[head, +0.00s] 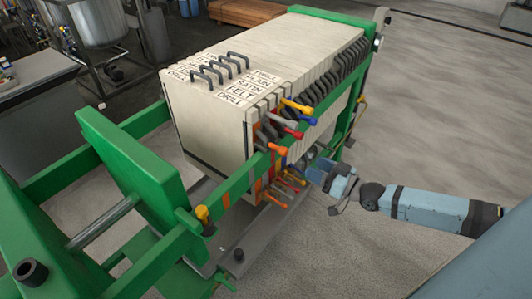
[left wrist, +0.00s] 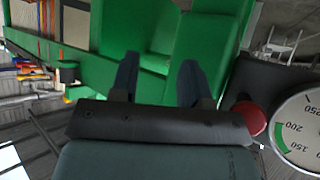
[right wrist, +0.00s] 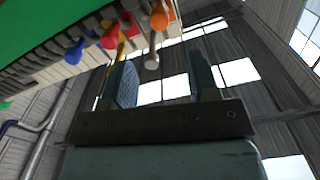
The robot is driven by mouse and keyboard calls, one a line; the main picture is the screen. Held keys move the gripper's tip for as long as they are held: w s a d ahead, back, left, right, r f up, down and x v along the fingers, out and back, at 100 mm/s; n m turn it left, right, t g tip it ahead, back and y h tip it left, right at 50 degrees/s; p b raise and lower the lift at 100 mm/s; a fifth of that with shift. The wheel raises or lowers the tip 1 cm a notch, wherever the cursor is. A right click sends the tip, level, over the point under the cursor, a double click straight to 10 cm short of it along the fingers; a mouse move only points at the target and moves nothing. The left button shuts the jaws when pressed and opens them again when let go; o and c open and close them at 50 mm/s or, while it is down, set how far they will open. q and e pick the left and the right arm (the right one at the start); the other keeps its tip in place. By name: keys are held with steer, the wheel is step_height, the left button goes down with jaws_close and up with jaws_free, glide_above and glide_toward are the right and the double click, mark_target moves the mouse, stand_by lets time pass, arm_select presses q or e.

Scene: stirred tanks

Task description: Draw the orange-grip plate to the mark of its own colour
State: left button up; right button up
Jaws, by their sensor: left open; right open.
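The press holds a row of cream plates (head: 265,60) with coloured grips on their near side. An orange grip (head: 278,149) sticks out low at the near end of the upper grips, below the red, blue and yellow ones. An orange grip (right wrist: 158,18) also shows in the right wrist view. Orange bands (head: 252,182) show near the green side rail; which is the mark I cannot tell. My right gripper (head: 320,166) is open and empty, beside the grips and apart from them; its fingers show below them in the right wrist view (right wrist: 163,80). My left gripper (left wrist: 157,80) is open and empty, facing green frame parts.
The green side rail (head: 335,95) runs along the plates. The green end block (head: 135,165) stands at the left, with a yellow-topped fitting (head: 202,214) nearby. A round gauge (left wrist: 298,130) shows in the left wrist view.

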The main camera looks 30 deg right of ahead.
mark_target(287, 153)
steer(key=x, duration=1.3)
steer(key=shift+w, duration=0.15)
steer(key=shift+a, duration=0.1)
jaws_close()
